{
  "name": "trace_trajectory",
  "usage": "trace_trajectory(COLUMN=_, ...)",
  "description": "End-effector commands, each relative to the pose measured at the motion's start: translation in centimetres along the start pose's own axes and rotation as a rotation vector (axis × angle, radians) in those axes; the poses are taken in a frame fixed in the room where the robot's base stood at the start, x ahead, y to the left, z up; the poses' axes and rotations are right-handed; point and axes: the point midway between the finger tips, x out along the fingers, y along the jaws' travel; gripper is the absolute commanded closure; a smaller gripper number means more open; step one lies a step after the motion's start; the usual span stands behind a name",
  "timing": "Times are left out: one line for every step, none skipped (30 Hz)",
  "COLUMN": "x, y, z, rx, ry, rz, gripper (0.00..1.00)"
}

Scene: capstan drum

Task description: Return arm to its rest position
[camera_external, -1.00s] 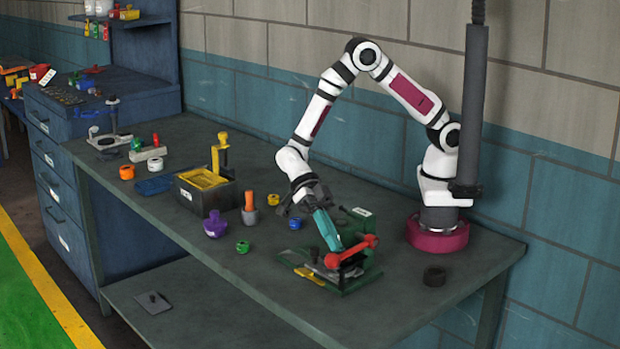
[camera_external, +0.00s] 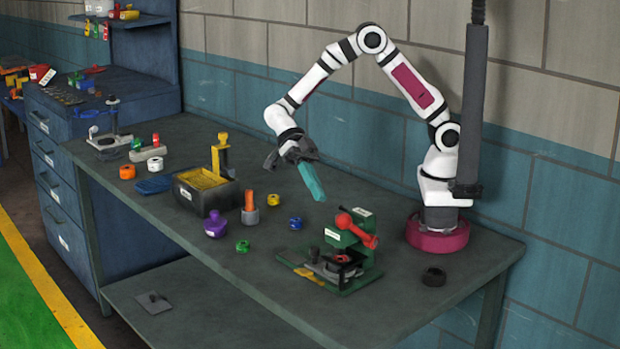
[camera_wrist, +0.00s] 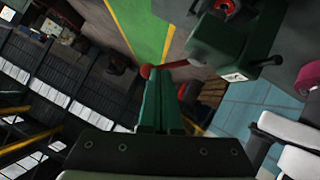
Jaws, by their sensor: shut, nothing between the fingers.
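My gripper (camera_external: 318,196) is in the air over the bench, with its teal fingers shut and nothing between them. The fingers point down and to the right, above and left of the green fixture (camera_external: 347,238) and apart from it. The fixture has a red-handled lever (camera_external: 358,232). In the wrist view my green fingers (camera_wrist: 160,75) point up the picture, with the dark green fixture (camera_wrist: 235,45) off to the upper right. My arm is arched up from its magenta base.
On the bench (camera_external: 400,310) stand an orange-topped grey peg (camera_external: 249,208), a purple knob (camera_external: 215,224), and blue (camera_external: 295,223), green (camera_external: 243,246) and yellow (camera_external: 273,199) rings. A yellow-lined box (camera_external: 205,190) stands further left.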

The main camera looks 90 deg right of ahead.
Motion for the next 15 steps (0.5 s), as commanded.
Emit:
trace_trajectory(x=0.0, y=0.0, z=0.0, rx=0.000, ry=0.000, rz=0.000, gripper=1.00)
trace_trajectory(x=0.0, y=0.0, z=0.0, rx=0.000, ry=0.000, rz=0.000, gripper=1.00)
trace_trajectory(x=0.0, y=0.0, z=0.0, rx=-0.001, ry=0.000, rz=0.000, gripper=1.00)
trace_trajectory(x=0.0, y=0.0, z=-0.1, rx=-0.009, ry=-0.002, rz=-0.001, gripper=1.00)
trace_trajectory(x=-0.1, y=-0.2, z=-0.3, rx=-0.035, ry=-0.008, rz=-0.005, gripper=1.00)
trace_trajectory(x=-0.5, y=-0.5, z=-0.8, rx=-0.113, ry=-0.024, rz=-0.018, gripper=1.00)
trace_trajectory(x=-0.8, y=-0.9, z=-1.4, rx=-0.207, ry=-0.042, rz=-0.036, gripper=1.00)
trace_trajectory(x=-1.2, y=-1.6, z=-2.2, rx=-0.334, ry=-0.065, rz=-0.061, gripper=1.00)
trace_trajectory(x=-1.9, y=-2.8, z=-3.5, rx=-0.545, ry=-0.097, rz=-0.112, gripper=1.00)
trace_trajectory(x=-2.5, y=-3.9, z=-4.5, rx=-0.730, ry=-0.120, rz=-0.163, gripper=1.00)
trace_trajectory(x=-3.0, y=-5.2, z=-5.5, rx=-0.925, ry=-0.135, rz=-0.223, gripper=1.00)
trace_trajectory(x=-3.6, y=-6.9, z=-6.7, rx=-1.190, ry=-0.143, rz=-0.315, gripper=1.00)
trace_trajectory(x=-4.0, y=-8.3, z=-7.5, rx=-1.385, ry=-0.137, rz=-0.391, gripper=1.00)
trace_trajectory(x=-4.4, y=-9.8, z=-8.2, rx=-1.576, ry=-0.120, rz=-0.473, gripper=1.00)
trace_trajectory(x=-4.8, y=-11.6, z=-9.1, rx=-1.821, ry=-0.081, rz=-0.585, gripper=1.00)
